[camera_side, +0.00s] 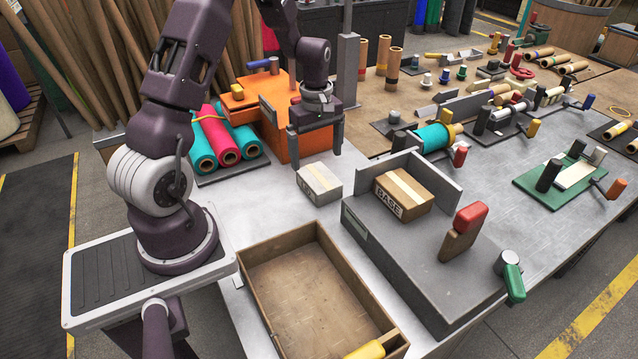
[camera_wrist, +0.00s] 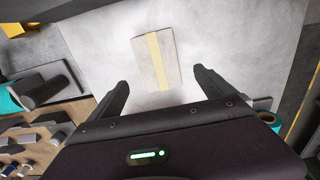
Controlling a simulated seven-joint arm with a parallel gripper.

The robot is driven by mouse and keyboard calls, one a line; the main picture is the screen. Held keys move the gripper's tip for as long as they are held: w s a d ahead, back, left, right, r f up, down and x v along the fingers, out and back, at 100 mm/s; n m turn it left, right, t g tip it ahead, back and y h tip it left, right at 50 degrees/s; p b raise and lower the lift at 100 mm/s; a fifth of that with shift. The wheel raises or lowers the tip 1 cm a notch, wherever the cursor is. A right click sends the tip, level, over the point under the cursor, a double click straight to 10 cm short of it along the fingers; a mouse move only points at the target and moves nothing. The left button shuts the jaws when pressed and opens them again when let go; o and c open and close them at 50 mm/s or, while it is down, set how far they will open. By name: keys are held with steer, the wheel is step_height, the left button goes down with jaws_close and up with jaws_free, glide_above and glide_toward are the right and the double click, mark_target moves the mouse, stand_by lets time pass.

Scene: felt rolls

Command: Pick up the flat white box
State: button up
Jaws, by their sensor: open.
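The flat white box (camera_side: 319,183) lies on the grey metal table in the side view, with a pale tape strip across its top and dark lettering on its front. It also shows in the wrist view (camera_wrist: 154,60), ahead of the fingertips and between their lines. My gripper (camera_side: 315,143) hangs above and just behind the box with its fingers pointing down. In the wrist view my gripper (camera_wrist: 160,82) has its two fingers wide apart with nothing between them. The fingers look clear of the box.
A brown box marked BASE (camera_side: 404,192) sits on a grey fixture (camera_side: 420,255) to the right. A wooden tray (camera_side: 262,247) is in front. An orange stand (camera_side: 281,107) is close behind my gripper, beside colored rolls (camera_side: 224,143). Bare table surrounds the white box.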

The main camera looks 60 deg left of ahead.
mark_target(319, 177)
steer(key=f, duration=0.5)
steer(key=d+f, duration=0.1)
steer(key=f, duration=0.1)
steer(key=shift+w+f, duration=0.1)
steer(key=shift+f, duration=0.25)
steer(key=c, duration=2)
step_height(319, 177, up, 10)
steer(key=shift+r, duration=0.1)
